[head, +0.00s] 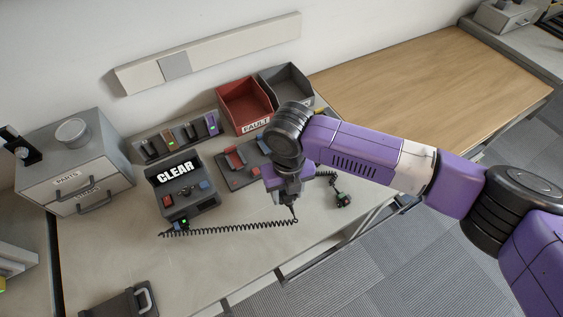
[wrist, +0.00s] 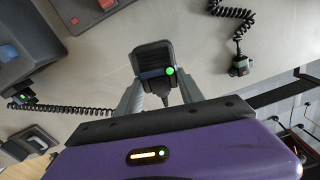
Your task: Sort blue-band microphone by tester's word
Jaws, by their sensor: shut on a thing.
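My gripper (wrist: 158,92) is shut on a dark hand microphone (wrist: 152,58), one finger on each side. The microphone has a thin blue band and a green dot near its lower edge. In the head view my gripper (head: 285,190) hangs above the bench front and largely hides the microphone. A coiled cord (head: 235,231) runs from it left to a plug with a green light (head: 182,224) at the tester. The grey tester (head: 178,208) has a sign reading CLEAR (head: 175,172). A red bin labelled FAULT (head: 243,98) and a grey bin (head: 287,80), its label hidden, stand behind.
A rack with several dark units (head: 178,140) stands behind the tester. A drawer cabinet (head: 75,165) is at left. The wooden table (head: 430,85) is clear.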

